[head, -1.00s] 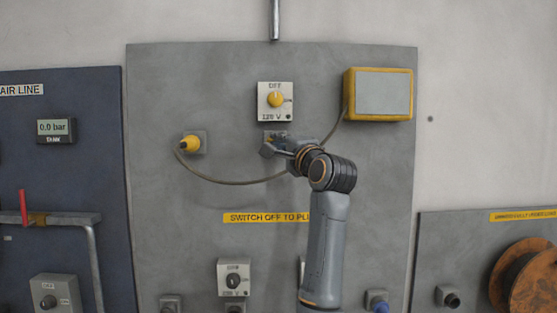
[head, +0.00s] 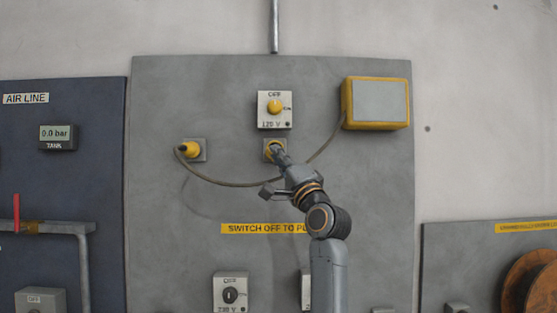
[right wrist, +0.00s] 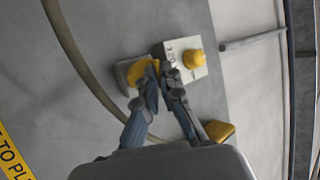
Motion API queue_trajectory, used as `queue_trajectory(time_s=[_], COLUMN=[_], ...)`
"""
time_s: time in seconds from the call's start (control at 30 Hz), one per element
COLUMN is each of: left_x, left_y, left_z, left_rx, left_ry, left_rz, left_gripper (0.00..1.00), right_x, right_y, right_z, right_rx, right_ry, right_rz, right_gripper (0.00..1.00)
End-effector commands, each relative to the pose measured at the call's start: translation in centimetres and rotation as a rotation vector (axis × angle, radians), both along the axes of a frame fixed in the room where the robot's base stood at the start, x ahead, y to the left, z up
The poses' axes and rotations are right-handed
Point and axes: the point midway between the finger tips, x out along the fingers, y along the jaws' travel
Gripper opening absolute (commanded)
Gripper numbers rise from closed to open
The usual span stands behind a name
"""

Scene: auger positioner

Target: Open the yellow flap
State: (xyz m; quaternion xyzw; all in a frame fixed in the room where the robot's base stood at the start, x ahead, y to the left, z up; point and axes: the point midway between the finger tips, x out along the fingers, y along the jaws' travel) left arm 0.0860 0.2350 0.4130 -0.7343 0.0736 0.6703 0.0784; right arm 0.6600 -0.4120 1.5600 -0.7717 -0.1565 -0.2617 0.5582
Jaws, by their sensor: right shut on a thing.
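The yellow flap (head: 268,151) is on a small grey socket plate below the 120 V switch box, partly hidden by my right gripper. In the right wrist view the flap (right wrist: 137,70) shows as a rounded yellow piece on the plate. My right gripper (head: 276,149) comes up from below right, its fingertips at the flap. In the right wrist view its fingers (right wrist: 160,75) are close together at the flap's edge, shut on it. How far the flap stands from the socket cannot be told. My left gripper is not in view.
The switch box (head: 275,108) with a yellow knob sits just above. A yellow plug (head: 190,149) is in a socket to the left. Its cable (head: 240,185) sags below the flap and rises to the yellow-framed box (head: 377,103).

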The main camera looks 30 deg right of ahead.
Motion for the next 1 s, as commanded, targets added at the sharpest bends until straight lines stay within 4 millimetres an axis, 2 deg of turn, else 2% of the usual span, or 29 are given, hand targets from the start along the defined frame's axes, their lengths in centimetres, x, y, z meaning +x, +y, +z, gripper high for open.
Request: queue_trajectory(time_s=[0.2,0.33,0.37,0.77,1.0], left_x=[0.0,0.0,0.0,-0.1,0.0], left_y=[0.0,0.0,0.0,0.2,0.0], left_z=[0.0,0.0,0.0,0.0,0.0], left_rx=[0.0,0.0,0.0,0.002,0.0], left_ry=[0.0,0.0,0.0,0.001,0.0], left_rz=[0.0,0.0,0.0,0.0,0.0], left_gripper=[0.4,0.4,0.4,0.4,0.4], right_x=[0.0,0.0,0.0,-0.6,-3.8], right_y=[0.0,0.0,0.0,0.0,0.2], right_z=[0.0,0.0,0.0,-0.4,-2.7], right_rx=[-0.001,0.0,0.0,0.001,0.001], right_ry=[0.0,0.0,0.0,0.0,0.0], right_rz=[0.001,0.001,0.001,0.001,-0.001], right_gripper=[0.0,0.28,0.29,0.29,0.29])
